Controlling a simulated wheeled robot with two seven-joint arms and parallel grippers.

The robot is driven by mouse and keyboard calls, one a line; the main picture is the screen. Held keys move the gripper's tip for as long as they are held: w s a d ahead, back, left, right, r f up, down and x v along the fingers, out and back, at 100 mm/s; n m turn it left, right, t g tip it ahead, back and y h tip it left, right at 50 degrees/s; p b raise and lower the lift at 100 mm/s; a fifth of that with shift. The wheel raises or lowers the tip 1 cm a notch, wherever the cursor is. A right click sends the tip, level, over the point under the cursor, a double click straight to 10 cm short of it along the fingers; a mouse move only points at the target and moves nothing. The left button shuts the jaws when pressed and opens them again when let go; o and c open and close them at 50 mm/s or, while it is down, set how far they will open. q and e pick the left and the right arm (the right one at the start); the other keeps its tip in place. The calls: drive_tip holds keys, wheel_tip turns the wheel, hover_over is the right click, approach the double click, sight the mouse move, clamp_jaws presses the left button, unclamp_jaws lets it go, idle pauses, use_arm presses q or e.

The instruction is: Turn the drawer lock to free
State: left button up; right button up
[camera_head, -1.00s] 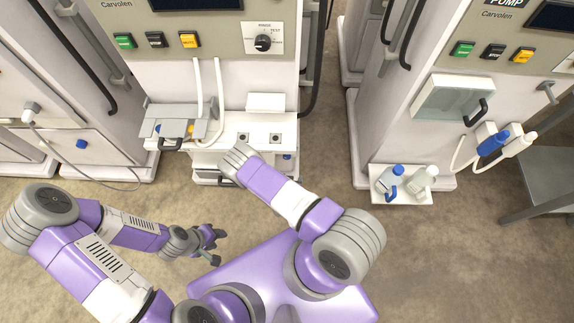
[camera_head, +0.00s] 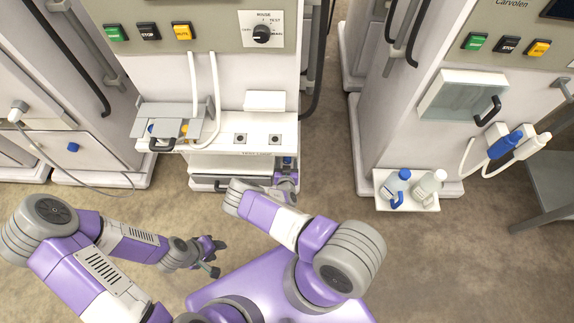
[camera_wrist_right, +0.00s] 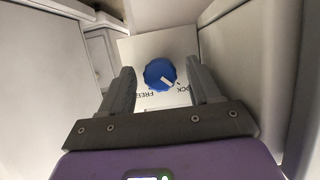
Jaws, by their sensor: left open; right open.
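The drawer lock is a round blue knob (camera_wrist_right: 160,74) on a pale plate in the right wrist view. Its white mark points to the lower right, towards the word LOCK; FREE is printed at lower left. My right gripper (camera_wrist_right: 165,92) is open, its two fingers on either side of the knob in this view; I cannot tell whether they touch it. In the head view my right gripper (camera_head: 287,178) is at the right end of the middle machine's low drawer (camera_head: 225,182). My left gripper (camera_head: 212,257) is open and empty above the floor, away from the machine.
Above the drawer is a white shelf (camera_head: 222,141) with a grey tray (camera_head: 186,112) and hoses. Another blue knob (camera_head: 73,147) is on the left machine. A tray with bottles (camera_head: 407,205) juts from the right machine. The floor between the machines is clear.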

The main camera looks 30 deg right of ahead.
drive_tip(key=shift+c, duration=0.4)
drive_tip(key=c, duration=1)
drive_tip(key=shift+o, duration=0.2)
